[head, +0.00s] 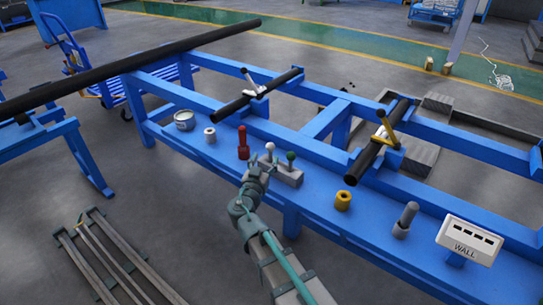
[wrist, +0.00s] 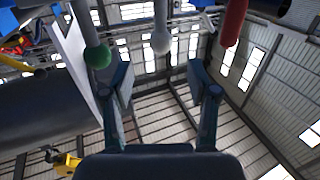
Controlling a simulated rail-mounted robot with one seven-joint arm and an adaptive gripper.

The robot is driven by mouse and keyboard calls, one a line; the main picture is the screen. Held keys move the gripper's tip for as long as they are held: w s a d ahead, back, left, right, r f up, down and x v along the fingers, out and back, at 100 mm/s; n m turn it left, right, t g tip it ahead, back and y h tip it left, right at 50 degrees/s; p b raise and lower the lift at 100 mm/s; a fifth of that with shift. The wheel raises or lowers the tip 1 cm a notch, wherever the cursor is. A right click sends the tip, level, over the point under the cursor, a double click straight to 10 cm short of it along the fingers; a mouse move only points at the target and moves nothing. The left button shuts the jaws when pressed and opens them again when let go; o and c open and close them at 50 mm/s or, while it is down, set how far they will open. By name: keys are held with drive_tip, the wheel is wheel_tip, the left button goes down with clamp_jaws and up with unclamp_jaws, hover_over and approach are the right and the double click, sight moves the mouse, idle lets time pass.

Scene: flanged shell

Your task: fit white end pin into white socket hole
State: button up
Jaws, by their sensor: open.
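The pin with the white ball end (head: 269,147) stands upright in a grey block (head: 288,176) on the blue bench, beside the green-ended pin (head: 291,157). My gripper (head: 262,164) is open and empty, close to the white-ended pin. In the wrist view, which looks upside down, the white ball (wrist: 160,42) lies in line with the gap between my open fingers (wrist: 160,78); I cannot tell whether it is between them. The green ball (wrist: 98,56) is to its left. A white socket (head: 209,135) with a dark hole on top stands further left on the bench.
A tin (head: 184,120) is left of the socket. A yellow socket (head: 343,200), a grey pin (head: 405,219) and a WALL sign (head: 470,239) are to the right.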

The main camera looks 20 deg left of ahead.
sight(269, 149)
drive_tip(key=w, duration=0.5)
drive_tip(key=w+a, duration=0.1)
drive_tip(key=w, duration=0.2)
drive_tip(key=shift+w+f, duration=0.15)
drive_tip(key=shift+w, duration=0.05)
clamp_jaws()
